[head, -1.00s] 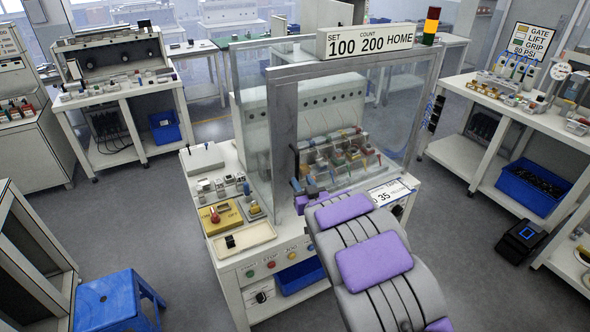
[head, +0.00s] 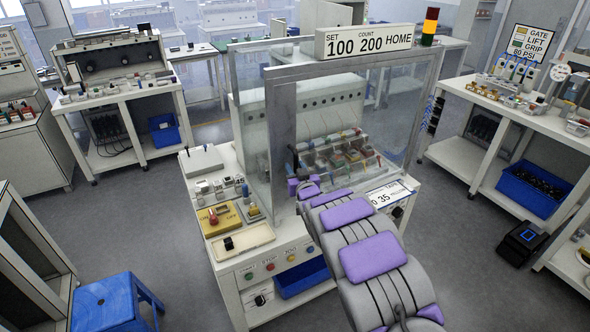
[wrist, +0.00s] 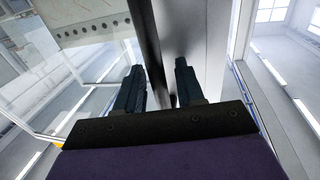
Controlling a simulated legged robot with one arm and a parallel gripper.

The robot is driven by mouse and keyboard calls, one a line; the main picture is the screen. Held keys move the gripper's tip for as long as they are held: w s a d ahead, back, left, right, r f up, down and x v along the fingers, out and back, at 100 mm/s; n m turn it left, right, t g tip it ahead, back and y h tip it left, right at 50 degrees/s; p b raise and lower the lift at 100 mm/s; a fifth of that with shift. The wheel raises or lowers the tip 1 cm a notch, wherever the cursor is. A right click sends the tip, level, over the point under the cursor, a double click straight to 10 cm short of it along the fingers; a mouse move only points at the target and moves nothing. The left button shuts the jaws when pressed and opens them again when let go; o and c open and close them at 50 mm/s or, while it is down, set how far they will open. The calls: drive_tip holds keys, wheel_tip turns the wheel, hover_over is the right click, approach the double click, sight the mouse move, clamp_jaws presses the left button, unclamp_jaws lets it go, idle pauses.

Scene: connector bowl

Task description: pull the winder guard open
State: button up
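The winder guard (head: 283,130) is a clear panel with a grey metal frame, standing upright across the front of the winder machine. My gripper (wrist: 159,78) is at the guard's left frame post. In the wrist view its two dark fingers stand apart, with the grey guard frame (wrist: 185,35) just beyond and partly between them. I cannot tell whether they touch it. A small dark upright piece (head: 293,157) shows beside the post in the head view; I cannot tell whether it is the handle or a finger. My purple-padded arm hides most of the gripper there.
A blue stool (head: 105,303) stands at lower left.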

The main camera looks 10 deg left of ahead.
drive_tip(key=shift+c, duration=0.4)
clamp_jaws()
